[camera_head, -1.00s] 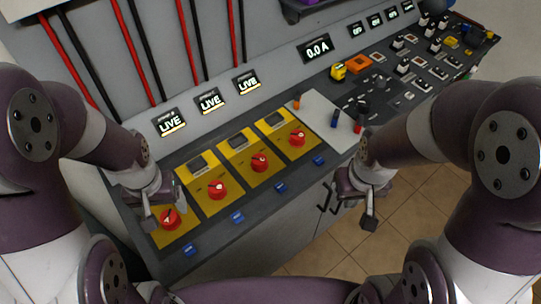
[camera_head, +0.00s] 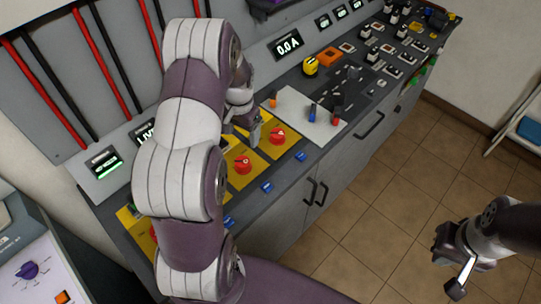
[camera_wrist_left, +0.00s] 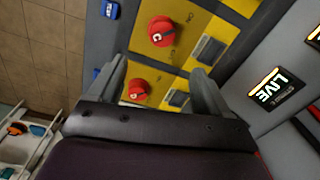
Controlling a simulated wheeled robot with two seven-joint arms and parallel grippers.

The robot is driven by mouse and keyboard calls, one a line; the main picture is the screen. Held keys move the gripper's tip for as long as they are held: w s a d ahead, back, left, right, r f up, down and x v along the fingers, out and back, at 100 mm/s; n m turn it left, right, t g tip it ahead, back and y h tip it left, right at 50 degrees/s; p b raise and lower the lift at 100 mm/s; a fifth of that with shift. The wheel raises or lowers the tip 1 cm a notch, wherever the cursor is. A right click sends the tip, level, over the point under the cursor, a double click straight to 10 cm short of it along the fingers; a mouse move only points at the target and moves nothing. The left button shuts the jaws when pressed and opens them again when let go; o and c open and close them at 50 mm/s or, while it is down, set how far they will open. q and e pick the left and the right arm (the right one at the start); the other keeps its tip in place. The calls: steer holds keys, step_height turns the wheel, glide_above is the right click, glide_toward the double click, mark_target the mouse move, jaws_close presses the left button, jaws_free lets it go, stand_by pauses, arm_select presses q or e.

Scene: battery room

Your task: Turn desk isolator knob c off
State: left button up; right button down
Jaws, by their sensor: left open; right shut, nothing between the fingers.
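Red knob C (camera_head: 242,165) sits on a yellow panel on the desk. It also shows in the left wrist view (camera_wrist_left: 161,31), with a white letter and a dark bar. Another red knob (camera_head: 277,136) is to its right in the head view. My left gripper (camera_head: 243,130) is open and empty above the panels, behind these two knobs in the head view. In the left wrist view its fingers (camera_wrist_left: 160,82) stand apart, with the right-hand knob (camera_wrist_left: 138,90) showing between them and knob C beyond. My right gripper (camera_head: 460,272) is shut and empty over the floor.
My left arm hides part of the yellow panels; a red knob (camera_head: 153,232) peeks out at its left. Displays on the wall panel include one with a green bar (camera_head: 105,160) and one reading LIVE (camera_wrist_left: 275,87). A grey sheet with small levers (camera_head: 300,118) lies to the right.

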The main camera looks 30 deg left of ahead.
mark_target(242, 162)
arm_select(q)
steer(key=f+p, duration=0.1)
steer(key=f, duration=0.2)
steer(key=f+p, duration=0.1)
steer(key=f, duration=0.3)
steer(key=f+p, duration=0.1)
steer(key=f, duration=0.3)
steer(key=shift+s+a+f, duration=0.25)
steer(key=shift+a, duration=0.1)
steer(key=shift+f, duration=0.65)
steer(key=shift+c, duration=0.4)
steer(key=c, duration=1)
